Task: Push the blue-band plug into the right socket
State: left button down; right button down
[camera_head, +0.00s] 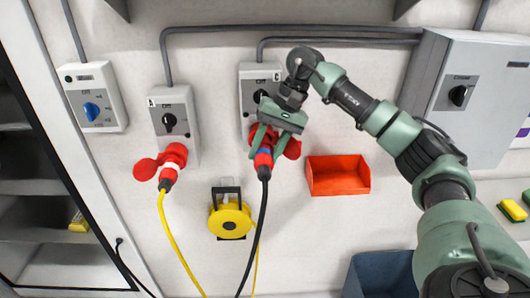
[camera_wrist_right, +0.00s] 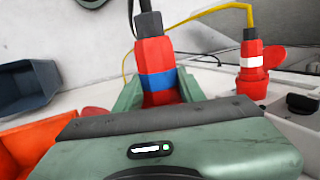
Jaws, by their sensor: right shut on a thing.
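The blue-band plug (camera_head: 263,162) is red with a black cable hanging down. In the wrist view it (camera_wrist_right: 153,55) shows its blue band between the fingers. My right gripper (camera_head: 265,141) is shut on it, in front of the right socket box (camera_head: 249,86). The red right socket is mostly hidden behind the gripper; its open red lid (camera_head: 292,147) shows to the right. The plug's front end is hidden, so I cannot tell how deep it sits in the socket. My left gripper is not in view.
A white-band plug (camera_head: 169,176) with a yellow cable is in the left socket (camera_head: 174,153). A red bin (camera_head: 338,177) hangs to the right, a yellow reel (camera_head: 231,219) below. A blue-grey bin (camera_head: 370,277) stands lower right. Grey switch boxes line the wall.

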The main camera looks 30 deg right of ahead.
aim_at(266, 140)
jog(key=shift+w+d, duration=0.4)
jog(key=shift+w, duration=0.25)
dwell(0.4)
dwell(0.8)
jog(key=shift+w+d+r+p, duration=0.1)
jog(key=shift+w+d+p, duration=0.25)
jog(key=shift+w+p, duration=0.25)
dwell(0.5)
